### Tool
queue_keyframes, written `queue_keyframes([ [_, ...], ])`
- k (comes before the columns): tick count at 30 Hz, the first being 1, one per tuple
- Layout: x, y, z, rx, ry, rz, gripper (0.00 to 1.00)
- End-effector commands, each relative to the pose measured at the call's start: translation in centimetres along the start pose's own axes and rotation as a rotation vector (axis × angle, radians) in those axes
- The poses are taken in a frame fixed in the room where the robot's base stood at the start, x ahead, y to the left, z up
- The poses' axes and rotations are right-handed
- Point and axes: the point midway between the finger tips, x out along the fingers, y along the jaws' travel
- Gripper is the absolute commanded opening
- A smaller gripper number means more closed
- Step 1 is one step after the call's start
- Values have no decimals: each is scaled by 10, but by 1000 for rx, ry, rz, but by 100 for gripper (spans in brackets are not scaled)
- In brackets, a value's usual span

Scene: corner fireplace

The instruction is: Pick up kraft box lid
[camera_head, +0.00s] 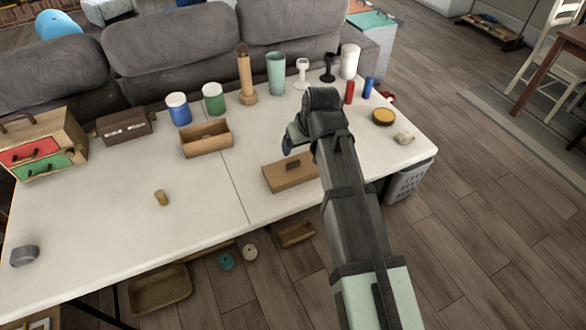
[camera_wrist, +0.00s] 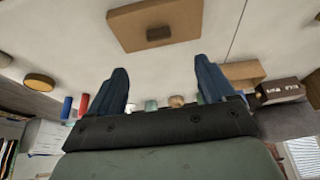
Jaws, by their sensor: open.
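The kraft box lid (camera_head: 287,177) is a flat brown rectangle with a small dark brown knob on top. It lies flat near the front edge of the white table, just left of my arm. In the wrist view the lid (camera_wrist: 180,14) is at the top, with its knob facing me. My gripper (camera_wrist: 160,66) is open and empty, its two blue fingers apart and clear of the lid. In the head view my gripper (camera_head: 289,144) is above the table behind the lid, partly hidden by my wrist. An open kraft box (camera_head: 206,143) stands left of the lid.
Along the back of the white table (camera_head: 110,225) stand jars, a wooden cylinder, a green cup and goblets. Red and blue cylinders and a yellow-topped round tin (camera_head: 383,117) are to the right. A small drawer chest (camera_head: 45,142) is far left. The front left is mostly free.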

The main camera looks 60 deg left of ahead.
Motion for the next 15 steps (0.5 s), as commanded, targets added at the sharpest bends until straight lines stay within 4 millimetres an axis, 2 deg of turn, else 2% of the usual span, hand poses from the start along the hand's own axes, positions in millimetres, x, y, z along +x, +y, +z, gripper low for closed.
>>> queue_keyframes([
  [5,9,0,1,-33,-5,0,83],
  [15,59,0,1,-32,-6,0,83],
])
